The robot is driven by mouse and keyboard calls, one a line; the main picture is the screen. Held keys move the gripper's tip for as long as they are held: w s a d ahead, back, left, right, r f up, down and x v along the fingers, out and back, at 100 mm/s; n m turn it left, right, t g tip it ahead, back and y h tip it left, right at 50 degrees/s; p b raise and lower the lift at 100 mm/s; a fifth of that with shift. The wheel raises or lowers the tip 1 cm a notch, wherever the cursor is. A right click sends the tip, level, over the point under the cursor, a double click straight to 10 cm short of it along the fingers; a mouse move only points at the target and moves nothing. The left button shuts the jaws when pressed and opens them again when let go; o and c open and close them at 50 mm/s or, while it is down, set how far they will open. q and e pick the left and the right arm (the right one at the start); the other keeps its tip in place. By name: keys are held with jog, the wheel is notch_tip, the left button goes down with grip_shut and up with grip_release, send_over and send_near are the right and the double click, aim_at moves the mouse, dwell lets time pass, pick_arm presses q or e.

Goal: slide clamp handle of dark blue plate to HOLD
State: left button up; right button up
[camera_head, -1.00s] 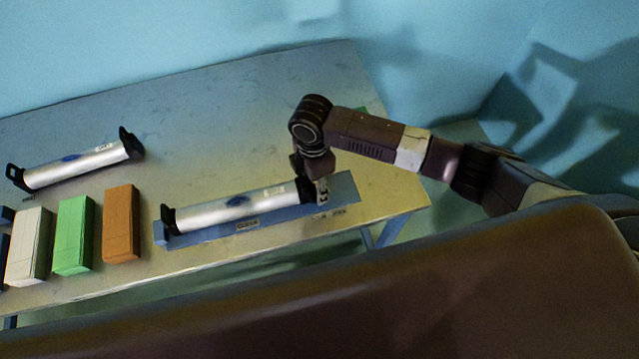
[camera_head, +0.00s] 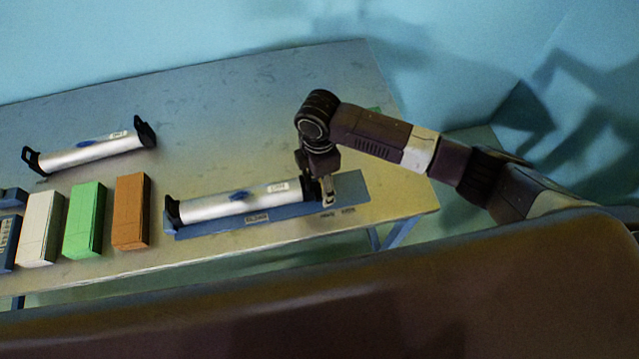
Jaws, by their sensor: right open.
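The blue plate (camera_head: 212,228) lies near the table's front edge under a silver roll (camera_head: 225,204) with black end brackets. Small labels show along the plate's front, too small to read surely. My right gripper (camera_head: 328,195) points down at the plate's right end, just right of the roll's right bracket. It is open. A small pale part shows at its fingertips; I cannot tell if it is the clamp handle or the fingers, or whether they touch. The handle is otherwise hidden by the gripper. My left gripper is not in view.
A second silver roll (camera_head: 90,152) with black brackets stands at the back left. Orange (camera_head: 131,212), green (camera_head: 84,220) and white (camera_head: 41,229) boxes stand left of the plate, with dark blue items (camera_head: 8,240) beyond. The back middle of the table (camera_head: 240,110) is clear.

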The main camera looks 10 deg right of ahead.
aim_at(319, 188)
notch_tip(319, 188, up, 11)
jog(key=shift+w+r, duration=0.15)
jog(key=shift+a, duration=0.15)
